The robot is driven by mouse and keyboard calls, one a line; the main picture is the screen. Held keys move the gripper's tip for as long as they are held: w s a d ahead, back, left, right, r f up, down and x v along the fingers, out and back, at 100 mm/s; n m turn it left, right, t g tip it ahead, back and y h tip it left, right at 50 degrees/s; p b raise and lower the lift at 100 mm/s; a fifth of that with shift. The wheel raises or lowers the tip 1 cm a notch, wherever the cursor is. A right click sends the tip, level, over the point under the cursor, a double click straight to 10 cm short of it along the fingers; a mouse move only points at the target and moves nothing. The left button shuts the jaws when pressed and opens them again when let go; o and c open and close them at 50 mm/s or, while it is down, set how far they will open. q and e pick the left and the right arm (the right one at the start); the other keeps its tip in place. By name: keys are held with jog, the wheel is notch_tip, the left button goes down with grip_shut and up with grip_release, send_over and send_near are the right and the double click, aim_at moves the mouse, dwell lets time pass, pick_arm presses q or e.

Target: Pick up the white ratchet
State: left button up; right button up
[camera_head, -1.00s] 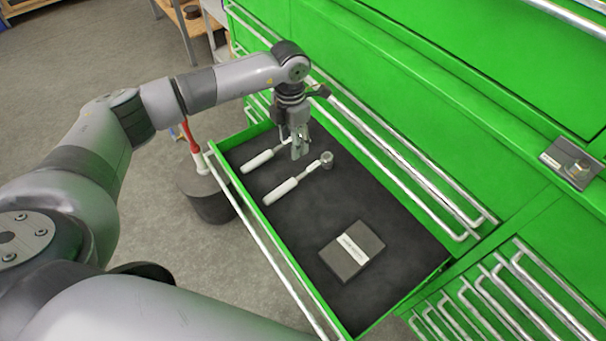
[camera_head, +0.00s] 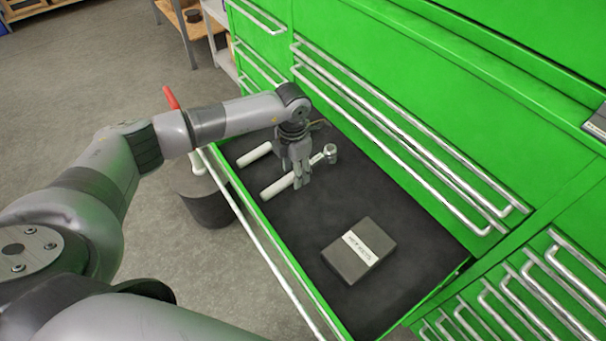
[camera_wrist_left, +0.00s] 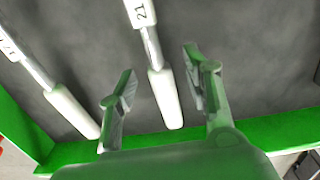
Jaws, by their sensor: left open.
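Two white-handled tools lie side by side in the open drawer. The nearer one (camera_head: 277,188) ends in a round metal head; in the left wrist view this tool (camera_wrist_left: 165,98) carries a label that looks like "21". The farther one (camera_head: 254,154) also shows at the left of the wrist view (camera_wrist_left: 72,111). I cannot tell which of them is the white ratchet. My left gripper (camera_head: 301,181) points down over the nearer tool and hides part of its shaft. In the wrist view its open fingers (camera_wrist_left: 160,68) stand either side of this tool, apparently apart from it. My right gripper is not in view.
A dark box (camera_head: 358,250) with a white label lies in the drawer's nearer half. The green drawer wall (camera_head: 262,236) and a long silver handle border the tools. The green cabinet (camera_head: 400,90) rises behind. Bare drawer floor lies between tools and box.

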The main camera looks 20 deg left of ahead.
pick_arm(q)
jog(key=shift+f+b, duration=0.3)
jog(key=shift+f, duration=0.65)
jog(key=shift+r, duration=0.1)
jog(key=shift+c, duration=0.6)
grip_shut()
jog(key=shift+r, duration=0.1)
